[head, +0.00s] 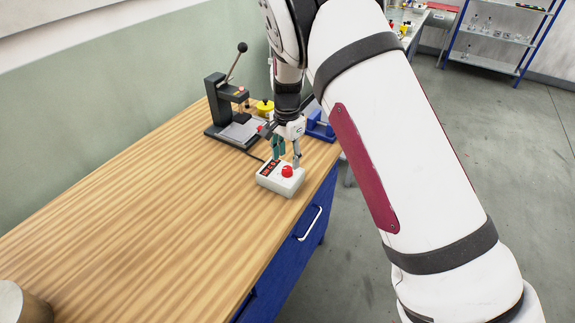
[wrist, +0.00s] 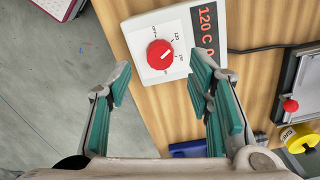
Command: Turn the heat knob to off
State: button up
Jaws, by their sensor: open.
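A white control box (head: 272,183) sits on the wooden bench with a red round heat knob (head: 287,171) on its top. The wrist view shows the knob (wrist: 160,54) from above. Its white pointer line slants to the upper right, roughly toward the printed 120 mark. The box's dark display (wrist: 206,30) reads 120 C in red. My gripper (head: 287,152) points down just above the box. In the wrist view my gripper (wrist: 161,72) is open and empty, its fingers apart on either side of and below the knob. I see no contact with the knob.
A black lever press (head: 235,115) stands behind the box, with a yellow round item (head: 265,107) beside it. A blue item (head: 320,126) lies near the bench edge. A dark cable leaves the box. The front of the wooden bench (head: 160,225) is mostly clear.

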aim_at(287, 169)
jog(key=shift+f, duration=2.1)
grip_shut()
